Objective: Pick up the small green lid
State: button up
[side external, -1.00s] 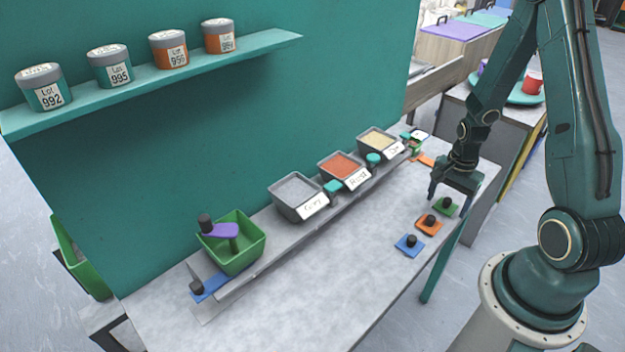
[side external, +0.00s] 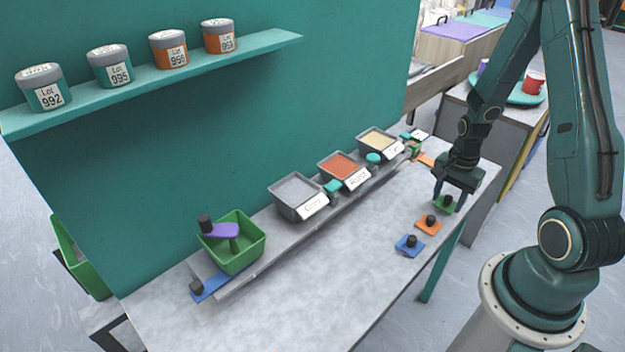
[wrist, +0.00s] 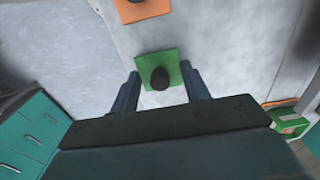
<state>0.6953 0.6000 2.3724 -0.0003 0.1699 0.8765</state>
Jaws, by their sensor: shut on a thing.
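The small green lid (side external: 444,205) is a flat green square with a black knob, near the right front edge of the grey table. In the wrist view the green lid (wrist: 145,64) lies between my two fingers, one at each side edge. My gripper (side external: 451,202) is down over the lid and shut on it; it also shows in the wrist view (wrist: 160,78). The lid is at about table height, and I cannot tell whether it still touches the table. The fingers partly hide it in the side view.
An orange lid (side external: 429,225) and a blue lid (side external: 409,246) lie in a row beside the green one. Bins of grey (side external: 296,190), orange (side external: 341,162) and pale powder (side external: 378,138) stand along the wall. A green tub (side external: 258,250) stands left. The front table middle is clear.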

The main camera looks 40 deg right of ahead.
aim_at(449, 196)
notch_tip(449, 196, up, 19)
jog(key=shift+r, duration=0.15)
dwell(0.6)
dwell(0.6)
jog(key=w+d+f, duration=0.4)
jog(key=w+d, duration=0.3)
jog(key=w, duration=0.2)
jog(key=w+d+f, duration=0.4)
jog(key=w+d, duration=0.3)
jog(key=w, duration=0.3)
jog(key=shift+w+d+f, duration=0.15)
jog(key=shift+w+d, duration=0.1)
jog(key=shift+f, duration=0.2)
jog(key=shift+f, duration=3.05)
jog(key=shift+f, duration=0.5)
